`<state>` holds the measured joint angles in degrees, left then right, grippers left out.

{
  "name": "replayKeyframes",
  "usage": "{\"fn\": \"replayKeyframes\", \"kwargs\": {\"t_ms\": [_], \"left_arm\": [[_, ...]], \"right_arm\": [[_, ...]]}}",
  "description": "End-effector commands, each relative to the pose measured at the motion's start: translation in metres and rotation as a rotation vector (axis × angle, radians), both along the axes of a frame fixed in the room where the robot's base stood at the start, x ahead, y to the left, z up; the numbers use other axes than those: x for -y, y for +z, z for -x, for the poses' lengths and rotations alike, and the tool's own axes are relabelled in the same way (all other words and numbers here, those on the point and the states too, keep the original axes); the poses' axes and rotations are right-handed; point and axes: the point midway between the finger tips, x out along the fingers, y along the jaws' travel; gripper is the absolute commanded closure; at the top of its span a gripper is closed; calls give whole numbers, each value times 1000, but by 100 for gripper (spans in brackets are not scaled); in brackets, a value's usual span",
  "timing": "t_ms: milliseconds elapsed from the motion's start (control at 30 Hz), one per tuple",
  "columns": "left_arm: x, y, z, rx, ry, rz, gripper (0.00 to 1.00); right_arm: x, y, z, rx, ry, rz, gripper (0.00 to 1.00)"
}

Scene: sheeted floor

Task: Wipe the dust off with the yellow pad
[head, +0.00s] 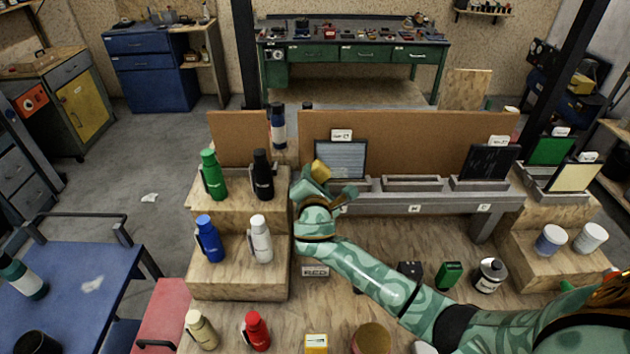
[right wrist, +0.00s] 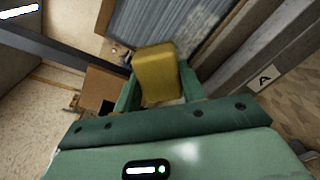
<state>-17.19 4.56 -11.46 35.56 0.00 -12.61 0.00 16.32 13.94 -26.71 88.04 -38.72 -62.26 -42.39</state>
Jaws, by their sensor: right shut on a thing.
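The yellow pad (head: 320,171) is held in my right gripper (head: 326,182), beside the left edge of an upright grey, streaked panel (head: 343,157). In the right wrist view the pad (right wrist: 155,72) sits between the two green fingers of the gripper (right wrist: 160,88). The streaked panel (right wrist: 170,22) lies just beyond the pad there. I cannot tell whether the pad touches it, or whether its pale streaks are dust. A dark panel (head: 488,162) stands farther right on the same grey rack. My left gripper is not in view.
Several bottles, including a black one (head: 262,174) and a white one (head: 261,240), stand on wooden steps (head: 235,285) left of my right arm. The grey rack (head: 425,203) has an empty middle holder (head: 411,183). A brown board (head: 420,140) rises behind it.

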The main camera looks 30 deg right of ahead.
Motion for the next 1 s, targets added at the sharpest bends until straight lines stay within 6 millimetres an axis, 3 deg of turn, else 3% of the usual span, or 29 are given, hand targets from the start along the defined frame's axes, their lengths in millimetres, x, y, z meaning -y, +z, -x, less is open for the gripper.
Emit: {"fn": "replayKeyframes", "kwargs": {"t_ms": [733,1000], "left_arm": [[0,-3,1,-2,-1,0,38],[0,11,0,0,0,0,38]], "right_arm": [[7,-1,-10,1,-1,0,78],[28,1,2,-1,-1,3,78]]}}
